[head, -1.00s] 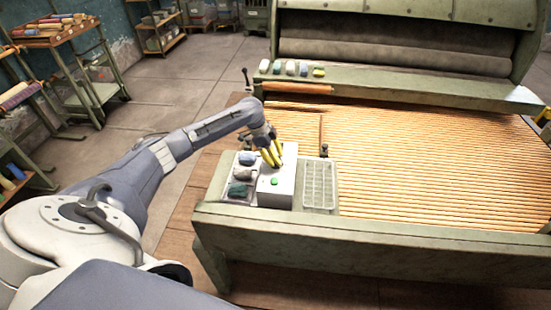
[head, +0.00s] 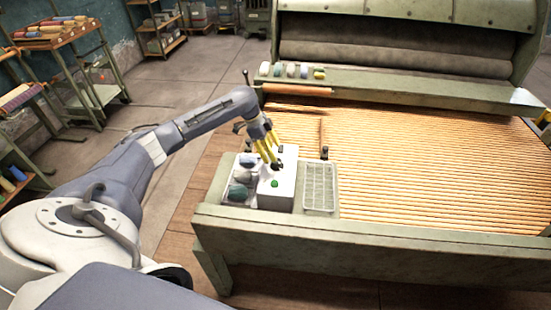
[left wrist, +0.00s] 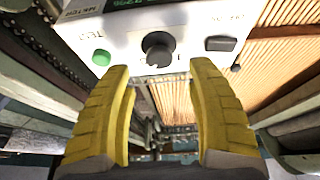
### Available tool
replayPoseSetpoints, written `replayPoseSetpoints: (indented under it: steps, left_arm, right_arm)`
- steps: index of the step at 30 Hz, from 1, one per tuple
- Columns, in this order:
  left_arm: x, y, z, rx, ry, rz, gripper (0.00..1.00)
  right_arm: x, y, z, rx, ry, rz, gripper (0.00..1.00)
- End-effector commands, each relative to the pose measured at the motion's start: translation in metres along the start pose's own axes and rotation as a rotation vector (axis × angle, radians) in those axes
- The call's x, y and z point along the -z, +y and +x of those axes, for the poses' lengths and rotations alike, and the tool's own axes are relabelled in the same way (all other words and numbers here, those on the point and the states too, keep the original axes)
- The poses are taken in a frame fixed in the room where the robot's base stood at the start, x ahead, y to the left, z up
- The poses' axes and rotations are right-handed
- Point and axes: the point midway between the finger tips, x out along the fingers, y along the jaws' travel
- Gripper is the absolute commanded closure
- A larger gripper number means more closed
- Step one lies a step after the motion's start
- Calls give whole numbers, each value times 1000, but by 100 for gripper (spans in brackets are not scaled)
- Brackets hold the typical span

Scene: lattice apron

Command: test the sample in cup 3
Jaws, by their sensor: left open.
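A white box-shaped device (head: 277,190) stands on the near left corner of the machine table. A green button (head: 275,183) is on its top. The left wrist view shows a dark round knob (left wrist: 158,48), a green button (left wrist: 101,57) and a dark switch (left wrist: 220,44) on its panel. A display at the top edge is cut off. My left gripper (left wrist: 160,68) has yellow fingers, open and empty, one on each side of the knob in the picture. In the head view the left gripper (head: 273,162) is over the device's far part. I cannot make out which item is cup 3. My right gripper is out of view.
A tray (head: 226,198) with blue, grey and dark green items lies left of the device. An empty-looking gridded tray (head: 319,188) lies to its right. Several small coloured items (head: 291,70) line the back ledge. The slatted bed (head: 430,170) is clear.

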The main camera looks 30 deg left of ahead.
Motion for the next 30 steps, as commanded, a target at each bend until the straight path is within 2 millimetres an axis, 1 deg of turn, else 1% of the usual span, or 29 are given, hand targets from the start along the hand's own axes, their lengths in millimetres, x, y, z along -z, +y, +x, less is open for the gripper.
replayPoseSetpoints:
  steps: [1, 6, 12, 18, 30]
  left_arm:
    - [0, 0, -11, 3, -1, 1, 43]
    - [0, 0, -38, 2, 0, 2, 43]
    - [1, 0, -59, 1, 1, 1, 43]
    - [1, 0, -68, -2, 0, 1, 43]
    - [1, 0, -69, -1, 1, 1, 43]
  right_arm:
    - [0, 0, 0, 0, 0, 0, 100]
    - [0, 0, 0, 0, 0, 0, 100]
    - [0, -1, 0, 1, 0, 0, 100]
    - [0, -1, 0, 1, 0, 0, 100]
    - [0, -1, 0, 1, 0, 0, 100]
